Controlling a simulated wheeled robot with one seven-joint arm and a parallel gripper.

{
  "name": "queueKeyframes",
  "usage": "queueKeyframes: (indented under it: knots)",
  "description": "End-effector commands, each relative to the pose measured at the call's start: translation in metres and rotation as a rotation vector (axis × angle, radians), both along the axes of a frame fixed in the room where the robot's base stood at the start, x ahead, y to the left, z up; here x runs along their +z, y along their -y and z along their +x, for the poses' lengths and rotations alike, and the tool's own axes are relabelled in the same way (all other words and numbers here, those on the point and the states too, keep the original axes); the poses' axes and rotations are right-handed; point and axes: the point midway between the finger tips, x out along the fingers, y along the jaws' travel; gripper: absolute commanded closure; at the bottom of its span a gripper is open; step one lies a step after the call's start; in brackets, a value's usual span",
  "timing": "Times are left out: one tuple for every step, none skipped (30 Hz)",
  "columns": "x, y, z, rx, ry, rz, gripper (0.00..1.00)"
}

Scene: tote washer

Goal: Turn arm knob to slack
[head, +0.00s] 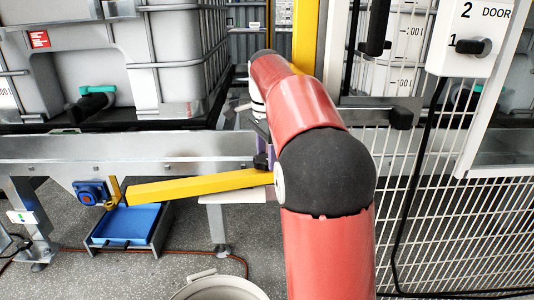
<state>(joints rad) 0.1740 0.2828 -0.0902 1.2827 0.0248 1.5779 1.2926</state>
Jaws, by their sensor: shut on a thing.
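My red arm reaches forward over the grey rail and bends down at its far end. My gripper (261,160) is mostly hidden behind my own arm; a small dark part of it shows at the rail. It is shut on a purple piece (271,153), which seems to be the arm knob; only a sliver shows, and its marks and setting cannot be read. A yellow bar (195,187) runs from a small yellow bracket on the left to behind my dark elbow, where its right end is hidden.
White mesh fencing (470,230) and a door switch box (472,40) are at right. Caged tanks (170,60) stand behind. A pale bin (218,288) is at bottom.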

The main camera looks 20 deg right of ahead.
Motion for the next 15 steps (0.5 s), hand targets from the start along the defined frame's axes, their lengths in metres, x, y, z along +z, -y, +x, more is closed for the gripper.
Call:
queueKeyframes:
  knots:
    - [0.0001,-0.0001,0.0004,0.033,0.001,0.000,0.73]
    - [0.0001,0.0000,0.0005,0.054,0.001,0.000,0.73]
    - [0.0001,-0.0001,0.0006,0.079,0.001,0.000,0.73]
    - [0.0001,-0.0001,0.0007,0.098,0.001,0.000,0.73]
    - [0.0001,-0.0001,0.0008,0.115,0.001,0.000,0.73]
    - [0.0001,-0.0001,0.0009,0.136,0.001,0.000,0.73]
    - [0.0001,-0.0001,0.0010,0.151,0.001,0.000,0.73]
    - [0.0001,-0.0002,0.0011,0.164,0.001,0.000,0.73]
    - [0.0001,-0.0001,0.0012,0.181,0.001,0.000,0.73]
    - [0.0002,-0.0002,0.0013,0.191,0.001,0.000,0.73]
    - [0.0002,-0.0002,0.0013,0.201,0.001,0.000,0.73]
    - [0.0002,-0.0002,0.0014,0.213,0.001,0.000,0.73]
    - [0.0002,-0.0002,0.0014,0.220,0.001,0.000,0.73]
    - [0.0002,-0.0002,0.0015,0.226,0.002,0.000,0.73]
    - [0.0002,-0.0002,0.0015,0.234,0.002,0.000,0.73]
